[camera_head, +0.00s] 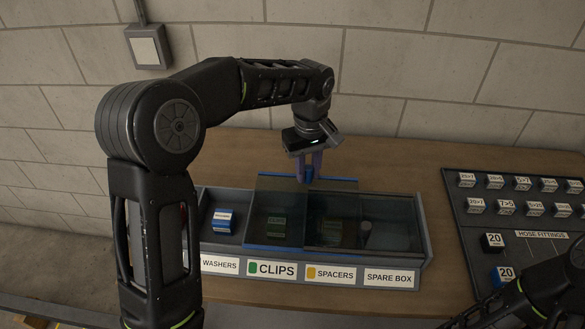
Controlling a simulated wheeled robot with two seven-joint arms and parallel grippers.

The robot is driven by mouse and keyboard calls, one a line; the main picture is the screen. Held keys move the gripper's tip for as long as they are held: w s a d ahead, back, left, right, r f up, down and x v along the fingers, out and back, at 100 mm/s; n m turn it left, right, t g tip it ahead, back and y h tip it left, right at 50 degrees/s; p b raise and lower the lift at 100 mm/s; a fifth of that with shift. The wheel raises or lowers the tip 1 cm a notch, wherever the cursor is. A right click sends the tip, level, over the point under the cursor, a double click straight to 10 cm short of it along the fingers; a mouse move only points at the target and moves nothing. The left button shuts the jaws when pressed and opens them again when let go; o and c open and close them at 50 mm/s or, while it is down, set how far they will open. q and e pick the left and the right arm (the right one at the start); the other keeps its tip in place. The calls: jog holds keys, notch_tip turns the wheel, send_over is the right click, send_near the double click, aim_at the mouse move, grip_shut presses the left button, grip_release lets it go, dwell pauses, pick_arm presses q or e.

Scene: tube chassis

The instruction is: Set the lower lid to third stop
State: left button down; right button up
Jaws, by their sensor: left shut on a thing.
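A grey compartment box (428,240) stands on the wooden table, with its front labelled WASHERS, CLIPS, SPACERS and SPARE BOX. One dark see-through lid (278,198) with a blue front edge lies over the CLIPS part. Another dark see-through lid (334,205) with blue edging lies over the SPACERS part; the two seem to overlap near their shared edge. I cannot clearly tell which is lower. My left gripper (310,175) reaches down at the back edge of the lids and is shut on a blue handle (308,173). My right gripper is out of view.
The WASHERS compartment is uncovered, with a blue and white block (223,221) inside. A dark hose fittings board (460,215) with labelled blocks stands at right. My right arm shows at the lower right corner.

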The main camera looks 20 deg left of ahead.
pick_arm(q)
jog(key=shift+d, duration=0.2)
jog(key=c, duration=1.2)
grip_release()
jog(key=shift+a, duration=0.1)
jog(key=shift+r, duration=0.1)
notch_tip(320, 180, up, 8)
jog(key=shift+f+b, duration=0.15)
jog(key=shift+b, duration=0.35)
jog(key=shift+f, duration=0.1)
